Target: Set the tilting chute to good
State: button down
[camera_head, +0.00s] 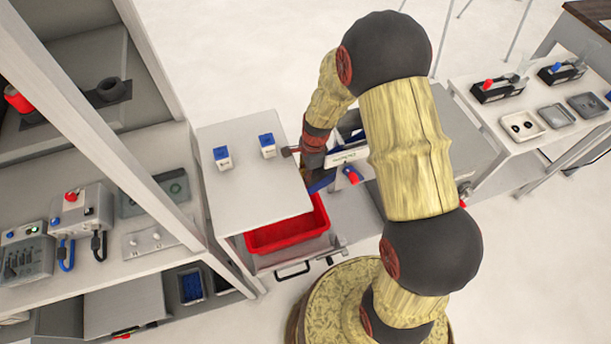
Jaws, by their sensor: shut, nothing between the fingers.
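What looks like the tilting chute is a pale panel (347,157) with a small dark label and blue edges, just right of the grey table top; my arm covers much of it, so its tilt and setting cannot be read. A red-and-blue knob or handle (352,175) shows just below the panel. My gripper (317,172) points down at the panel's left side, by the right edge of the table top. It is shut and empty. Its fingertips are partly hidden, and I cannot tell whether they touch the chute.
A grey table top (250,185) carries two small blue-and-white blocks (222,158) (267,145). A red bin (290,232) stands below its front edge. Left is a shelf rack (150,265) with control boxes (80,212). Right is a bench with trays (522,126). Open floor lies behind.

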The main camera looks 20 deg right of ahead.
notch_tip(320, 180, up, 12)
jog(key=d, duration=0.1)
jog(key=shift+d, duration=0.35)
jog(key=shift+f, duration=0.1)
dwell(0.4)
